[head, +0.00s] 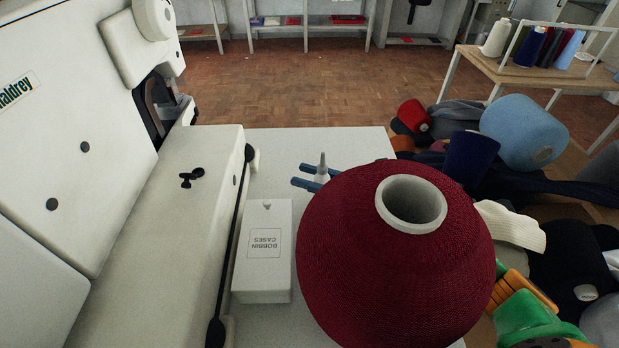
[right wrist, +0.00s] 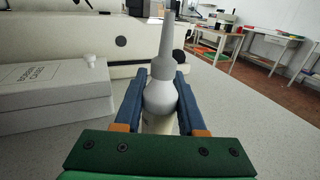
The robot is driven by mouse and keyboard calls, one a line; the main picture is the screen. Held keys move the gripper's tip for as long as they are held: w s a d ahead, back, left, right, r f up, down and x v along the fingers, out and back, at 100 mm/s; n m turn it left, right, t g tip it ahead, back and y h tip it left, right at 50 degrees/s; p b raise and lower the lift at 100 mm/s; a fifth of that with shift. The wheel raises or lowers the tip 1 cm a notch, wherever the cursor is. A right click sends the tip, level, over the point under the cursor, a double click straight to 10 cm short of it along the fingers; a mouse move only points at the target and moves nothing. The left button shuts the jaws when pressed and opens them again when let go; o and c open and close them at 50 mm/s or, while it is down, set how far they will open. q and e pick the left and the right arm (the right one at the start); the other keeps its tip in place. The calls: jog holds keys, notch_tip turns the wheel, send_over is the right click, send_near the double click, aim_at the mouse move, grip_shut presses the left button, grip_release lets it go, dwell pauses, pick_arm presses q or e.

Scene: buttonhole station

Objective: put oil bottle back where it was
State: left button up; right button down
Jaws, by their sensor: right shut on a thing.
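The oil bottle (right wrist: 161,92) is pale grey with a long tapered spout, and it stands upright in the right wrist view. My right gripper (head: 304,176) has its blue fingers shut on the bottle, one on each side. In the head view only the bottle's upper part with the spout (head: 322,166) shows, above the white table. A large dark red thread cone (head: 395,265) hides its lower part and most of my gripper. I cannot tell whether the bottle's base touches the table. My left gripper is not in view.
A white box marked bobbin cases (head: 263,270) lies left of the red cone, beside the sewing machine (head: 175,210). The white table (head: 290,145) is bare behind the bottle. Several thread cones and cloths, including a light blue cone (head: 524,128), crowd the right side.

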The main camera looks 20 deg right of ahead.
jog(key=c, duration=0.5)
grip_release()
jog(key=shift+d+r, duration=0.1)
jog(key=b+v, duration=0.2)
jog(key=v, duration=0.8)
jog(key=shift+s+d, duration=0.25)
jog(key=shift+s, duration=0.05)
jog(key=shift+s+d, duration=0.35)
jog(key=shift+d, duration=0.05)
